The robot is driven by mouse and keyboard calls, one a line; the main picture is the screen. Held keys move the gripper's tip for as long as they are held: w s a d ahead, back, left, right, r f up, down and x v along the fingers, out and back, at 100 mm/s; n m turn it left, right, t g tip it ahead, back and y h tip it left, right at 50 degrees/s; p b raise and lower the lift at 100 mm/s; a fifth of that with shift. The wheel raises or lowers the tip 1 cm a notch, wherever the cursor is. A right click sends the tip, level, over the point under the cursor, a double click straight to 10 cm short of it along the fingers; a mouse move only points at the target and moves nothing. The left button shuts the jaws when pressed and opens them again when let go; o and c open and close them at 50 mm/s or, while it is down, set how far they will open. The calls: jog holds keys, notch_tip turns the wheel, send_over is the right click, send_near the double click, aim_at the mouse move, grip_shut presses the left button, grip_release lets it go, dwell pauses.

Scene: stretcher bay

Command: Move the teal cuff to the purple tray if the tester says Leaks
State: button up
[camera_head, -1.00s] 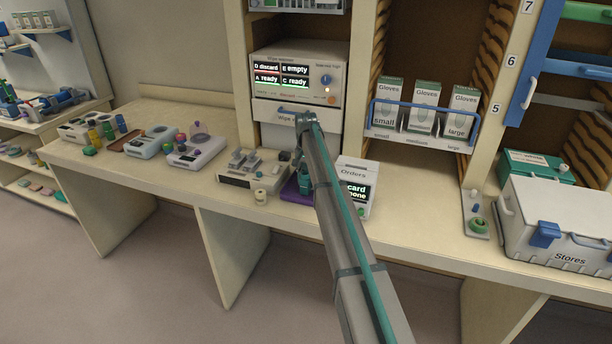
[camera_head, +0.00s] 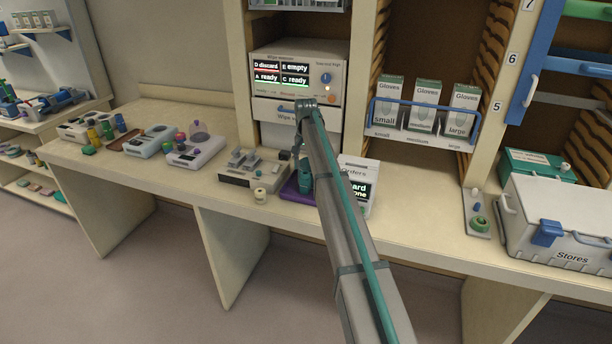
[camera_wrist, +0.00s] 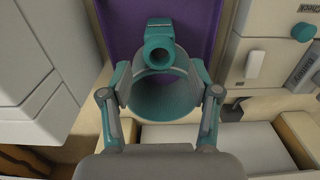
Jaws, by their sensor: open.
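The teal cuff (camera_head: 304,179) is on or just above the purple tray (camera_head: 299,196) on the bench. In the wrist view the teal cuff (camera_wrist: 160,50) shows its round tube end toward me, with the purple tray (camera_wrist: 208,25) behind it. My gripper (camera_wrist: 160,82) is open, its fingers at either side of the cuff; I cannot tell if they touch it. In the head view my gripper (camera_head: 303,158) is partly hidden by my arm. A grey device (camera_head: 247,172), possibly the tester, stands left of the tray; no result is readable on it.
The Orders box (camera_head: 360,185) stands close right of the tray, its screen partly covered by my arm. The wipe warmer (camera_head: 300,72) and its drawer are behind. Two white devices (camera_head: 196,150) stand farther left.

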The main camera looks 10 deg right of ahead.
notch_tip(320, 180, up, 8)
jog(key=b, duration=0.1)
jog(key=shift+f+b, duration=0.15)
jog(key=shift+b, duration=0.15)
